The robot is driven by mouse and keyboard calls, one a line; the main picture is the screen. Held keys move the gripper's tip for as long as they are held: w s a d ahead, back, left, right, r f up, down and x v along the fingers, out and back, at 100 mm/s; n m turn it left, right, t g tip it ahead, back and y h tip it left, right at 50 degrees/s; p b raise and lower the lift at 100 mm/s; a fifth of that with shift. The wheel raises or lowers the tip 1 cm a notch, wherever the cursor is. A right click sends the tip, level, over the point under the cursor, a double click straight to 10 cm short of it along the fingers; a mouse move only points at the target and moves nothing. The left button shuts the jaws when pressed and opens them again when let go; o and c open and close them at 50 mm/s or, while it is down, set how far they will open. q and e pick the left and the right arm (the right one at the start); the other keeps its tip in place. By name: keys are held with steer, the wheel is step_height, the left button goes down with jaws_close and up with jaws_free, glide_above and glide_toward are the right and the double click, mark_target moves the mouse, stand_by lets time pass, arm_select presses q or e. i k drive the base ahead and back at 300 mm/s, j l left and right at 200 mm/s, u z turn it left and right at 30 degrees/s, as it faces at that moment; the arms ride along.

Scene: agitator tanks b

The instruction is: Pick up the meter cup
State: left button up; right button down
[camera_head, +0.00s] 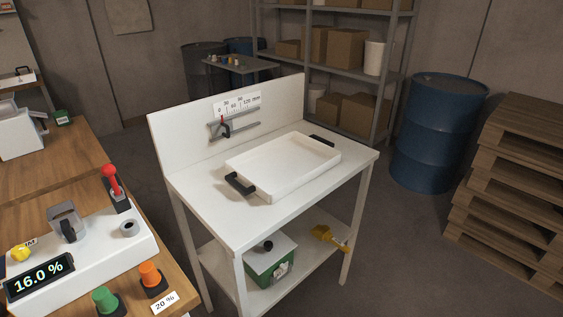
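A white meter box (100,262) stands on the wooden table at the left, and its display (39,277) reads 16.0 %. On top of it is a small grey, square-sided cup with a dark handle (64,218), which looks like the meter cup. A grey ring or round socket (129,228) sits to its right on the same box. A yellow knob-like piece (20,253) with a small tag is to its left. Neither of my grippers is in view.
A red-handled lever (112,182) stands behind the meter box. Green (105,299) and orange (150,274) knobs and a "20 %" card (165,302) are in front. A white table (222,222) with a black-handled tray (270,191) stands right. Floor lies between the tables.

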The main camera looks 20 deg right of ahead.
mark_target(65, 217)
steer(key=z, duration=0.7)
steer(key=u, duration=1.35)
